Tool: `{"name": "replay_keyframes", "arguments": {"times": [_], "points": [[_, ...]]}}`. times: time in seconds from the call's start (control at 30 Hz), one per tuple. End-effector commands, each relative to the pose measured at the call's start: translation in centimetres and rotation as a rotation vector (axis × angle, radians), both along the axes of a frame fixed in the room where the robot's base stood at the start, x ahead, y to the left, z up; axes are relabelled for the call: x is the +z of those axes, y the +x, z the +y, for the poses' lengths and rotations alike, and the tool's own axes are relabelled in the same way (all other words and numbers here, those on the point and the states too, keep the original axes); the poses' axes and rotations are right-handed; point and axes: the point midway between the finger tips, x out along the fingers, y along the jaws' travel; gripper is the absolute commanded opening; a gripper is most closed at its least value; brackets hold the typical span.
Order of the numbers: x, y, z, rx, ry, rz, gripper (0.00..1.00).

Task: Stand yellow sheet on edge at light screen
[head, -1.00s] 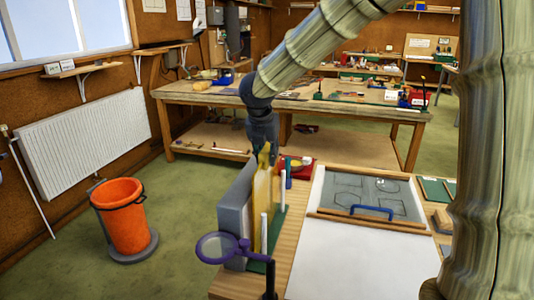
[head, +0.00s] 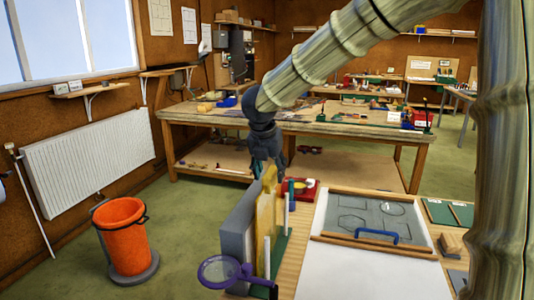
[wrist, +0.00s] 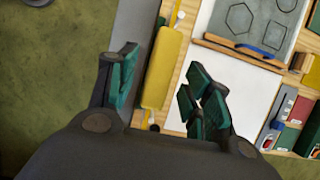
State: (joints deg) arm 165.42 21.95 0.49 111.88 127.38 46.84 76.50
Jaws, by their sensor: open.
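The yellow sheet (head: 267,215) stands on edge, upright, between a thick grey upright slab (head: 238,235), which looks like the light screen, and white posts (head: 267,257) on a green base. In the wrist view the yellow sheet (wrist: 163,70) shows from above as a long strip beside the grey slab (wrist: 133,35). My gripper (wrist: 163,65) is open, one teal finger on each side of the sheet, with gaps between fingers and sheet. In the head view my dark gripper (head: 265,148) is above the sheet's top; its fingertips are hard to make out there.
A purple-rimmed magnifier (head: 222,271) stands close in front of the slab. A drawing board with a blue handle (head: 375,237) and white sheet (head: 350,275) lie to the right. A red tray (head: 300,190) is behind the posts. An orange bucket (head: 124,240) stands on the floor at left.

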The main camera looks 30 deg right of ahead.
Motion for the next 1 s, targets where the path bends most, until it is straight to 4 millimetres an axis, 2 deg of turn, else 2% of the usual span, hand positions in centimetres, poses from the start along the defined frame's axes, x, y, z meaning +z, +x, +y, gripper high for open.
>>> {"name": "replay_keyframes", "arguments": {"times": [0.03, 0.23, 0.47, 1.0], "points": [[1.0, -0.2, 0.3, 0.0, 0.001, -0.004, 0.5], [4.5, -1.1, 1.3, 0.0, 0.001, -0.004, 0.5], [4.4, -1.3, 1.8, 0.007, 0.008, 0.011, 0.5], [6.3, -1.7, 1.9, 0.002, 0.003, -0.001, 0.5]]}}
